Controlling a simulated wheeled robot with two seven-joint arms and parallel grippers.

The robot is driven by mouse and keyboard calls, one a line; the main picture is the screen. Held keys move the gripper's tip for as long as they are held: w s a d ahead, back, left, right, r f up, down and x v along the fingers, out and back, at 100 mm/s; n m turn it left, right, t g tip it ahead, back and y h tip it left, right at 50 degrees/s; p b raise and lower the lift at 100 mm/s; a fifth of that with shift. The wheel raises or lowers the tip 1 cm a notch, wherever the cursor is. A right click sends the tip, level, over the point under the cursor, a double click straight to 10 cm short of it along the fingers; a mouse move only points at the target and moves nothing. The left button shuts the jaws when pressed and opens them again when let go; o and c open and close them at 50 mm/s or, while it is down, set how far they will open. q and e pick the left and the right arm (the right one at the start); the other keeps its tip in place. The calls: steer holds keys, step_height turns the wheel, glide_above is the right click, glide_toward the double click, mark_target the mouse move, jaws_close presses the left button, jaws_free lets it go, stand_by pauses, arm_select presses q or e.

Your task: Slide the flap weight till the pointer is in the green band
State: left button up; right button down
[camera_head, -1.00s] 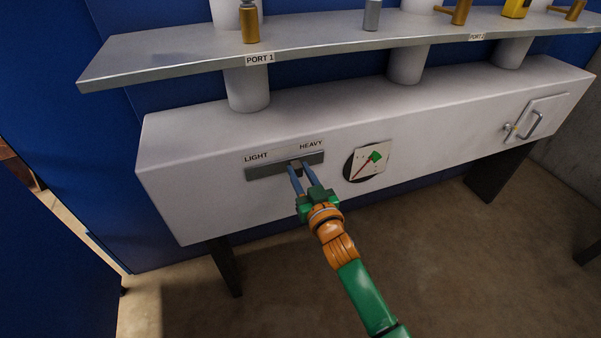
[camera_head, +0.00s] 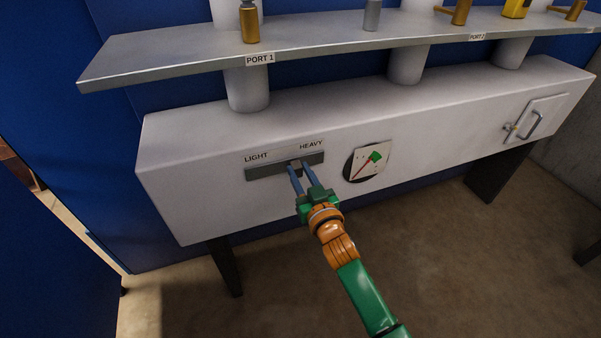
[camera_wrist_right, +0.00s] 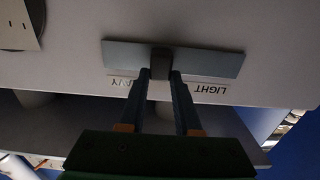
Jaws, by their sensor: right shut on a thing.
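The flap weight (camera_wrist_right: 160,64) is a small dark block on a grey slide rail (camera_head: 262,171), between the words LIGHT and HEAVY on the front of a white box. It sits right of the rail's middle in the head view, toward HEAVY. My right gripper (camera_head: 302,168) is shut on the weight; in the right wrist view its two blue fingers (camera_wrist_right: 161,80) stand on either side of it. The dial (camera_head: 367,162) is right of the rail, with a red pointer and a green band. The pointer slants up right, its tip at or close to the green band; I cannot tell exactly. My left gripper is not in view.
The white box (camera_head: 200,190) stands on dark legs. A grey shelf (camera_head: 170,54) with brass fittings runs above it, carried by white columns. A small door with a handle (camera_head: 535,122) is at the box's right end. The floor in front is clear.

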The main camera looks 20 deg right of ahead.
stand_by(0.3)
steer(key=shift+d+p, duration=0.5)
steer(key=shift+d, duration=0.3)
steer(key=c, duration=0.6)
jaws_free()
steer(key=s+p, duration=0.1)
steer(key=s, duration=0.6)
steer(key=shift+d, duration=0.15)
